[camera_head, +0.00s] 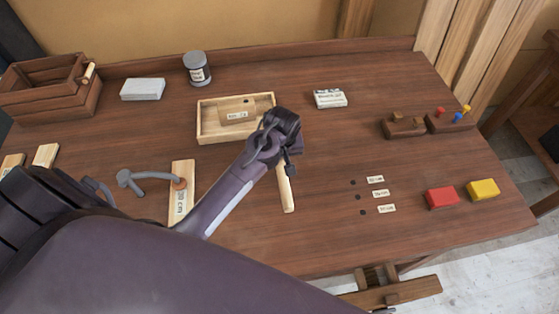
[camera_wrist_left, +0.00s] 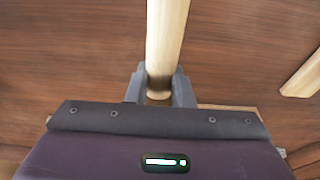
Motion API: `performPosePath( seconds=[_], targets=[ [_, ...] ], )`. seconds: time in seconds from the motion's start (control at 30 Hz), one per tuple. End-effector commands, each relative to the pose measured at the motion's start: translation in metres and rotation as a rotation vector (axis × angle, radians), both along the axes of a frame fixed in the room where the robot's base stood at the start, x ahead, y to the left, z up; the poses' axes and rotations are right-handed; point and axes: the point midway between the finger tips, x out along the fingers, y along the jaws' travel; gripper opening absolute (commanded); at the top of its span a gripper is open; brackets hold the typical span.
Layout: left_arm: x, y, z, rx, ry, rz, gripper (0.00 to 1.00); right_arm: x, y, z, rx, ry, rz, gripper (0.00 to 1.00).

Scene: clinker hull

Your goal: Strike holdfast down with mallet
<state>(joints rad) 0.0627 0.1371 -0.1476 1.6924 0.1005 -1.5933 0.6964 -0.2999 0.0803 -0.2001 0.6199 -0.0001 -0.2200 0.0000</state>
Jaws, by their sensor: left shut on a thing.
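The grey hooked holdfast (camera_head: 135,180) stands at the left of the bench. Its arm reaches right, and its end rests on a pale board (camera_head: 181,205) marked in cm. My left gripper (camera_head: 286,155) is over the middle of the bench, right of the holdfast and apart from it. It is shut on a pale wooden handle (camera_head: 287,190), taken as the mallet's. In the left wrist view the handle (camera_wrist_left: 166,45) stands between the two fingers (camera_wrist_left: 159,88) and runs out of the top edge. I cannot make out the mallet head. My right gripper is not in view.
A shallow wooden tray (camera_head: 208,129) lies behind my gripper. A crate (camera_head: 50,95), grey block (camera_head: 143,89) and jar (camera_head: 197,69) stand at the back left. Labelled holes (camera_head: 356,196), a red block (camera_head: 442,197) and a yellow block (camera_head: 483,190) are at the right.

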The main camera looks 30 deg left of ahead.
Motion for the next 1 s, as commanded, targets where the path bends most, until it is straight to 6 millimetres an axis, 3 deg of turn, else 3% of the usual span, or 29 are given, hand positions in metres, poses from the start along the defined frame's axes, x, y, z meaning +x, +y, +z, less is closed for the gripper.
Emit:
performPosePath(
  seconds=[0.4, 0.73, 0.77, 0.9, 1.0],
  targets=[
    [0.001, 0.000, 0.049, 0.000, -0.004, 0.001, 0.00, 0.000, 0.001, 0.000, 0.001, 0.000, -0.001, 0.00],
    [0.000, 0.000, 0.054, 0.000, -0.002, 0.001, 0.00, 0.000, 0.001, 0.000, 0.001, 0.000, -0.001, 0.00],
    [0.000, 0.000, 0.054, 0.000, -0.002, 0.001, 0.18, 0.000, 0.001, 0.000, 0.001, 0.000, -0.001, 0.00],
    [0.000, 0.000, 0.054, 0.000, -0.002, 0.001, 0.00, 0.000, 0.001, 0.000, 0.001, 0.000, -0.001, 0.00],
    [0.000, 0.000, 0.054, 0.000, -0.001, 0.000, 0.00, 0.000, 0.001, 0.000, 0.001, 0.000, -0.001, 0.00]
  ],
)
